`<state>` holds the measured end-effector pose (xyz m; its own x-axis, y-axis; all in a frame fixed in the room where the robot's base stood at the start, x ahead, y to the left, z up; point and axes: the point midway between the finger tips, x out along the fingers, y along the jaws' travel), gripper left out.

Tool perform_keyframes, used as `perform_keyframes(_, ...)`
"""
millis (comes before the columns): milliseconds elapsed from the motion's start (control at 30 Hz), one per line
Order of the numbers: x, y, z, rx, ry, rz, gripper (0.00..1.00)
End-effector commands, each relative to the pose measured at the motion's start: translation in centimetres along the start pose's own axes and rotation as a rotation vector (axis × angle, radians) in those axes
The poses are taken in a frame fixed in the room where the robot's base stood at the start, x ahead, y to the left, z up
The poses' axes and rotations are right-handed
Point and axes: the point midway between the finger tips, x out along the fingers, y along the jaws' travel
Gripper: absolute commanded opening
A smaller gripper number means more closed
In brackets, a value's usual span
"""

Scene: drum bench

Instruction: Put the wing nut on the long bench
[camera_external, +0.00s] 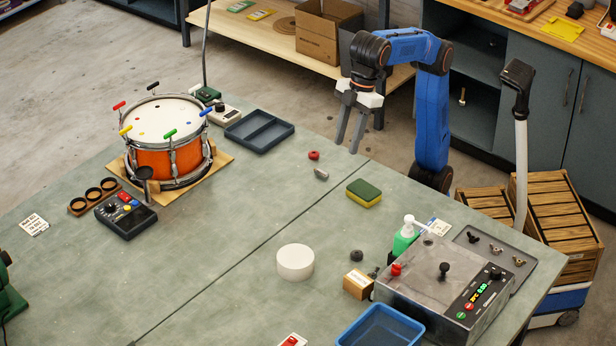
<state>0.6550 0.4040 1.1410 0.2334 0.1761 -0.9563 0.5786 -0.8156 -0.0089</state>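Several small wing-shaped pieces lie on the dark tray (466,232) at the right of the green-topped table: a dark one (473,238), another dark one (496,249) and a brass-coloured one (519,261). They look like wing nuts, but they are too small to tell which is meant. My gripper (348,146) hangs above the table's back edge, fingers pointing down, apart and empty. It is well to the left of the tray. A long wooden-topped bench (250,37) stands behind; the green-topped table (225,255) is also long.
A grey control box (425,285), soap bottle (405,238), blue bin (380,328) and white disc (295,262) crowd the table's right half. A sponge (364,193) lies below my gripper. A drum (168,140) stands at left. A cardboard box (315,35) sits on the wooden bench.

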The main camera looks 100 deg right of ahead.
Motion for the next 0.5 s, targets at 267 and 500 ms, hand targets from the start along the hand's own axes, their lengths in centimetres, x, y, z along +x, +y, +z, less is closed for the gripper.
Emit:
perform_keyframes(267,2.9,-10.7,-2.0,-0.095,-0.015,-0.023,0.35)
perform_keyframes(500,4.2,-15.7,-2.1,-0.135,-0.022,-0.032,0.35)
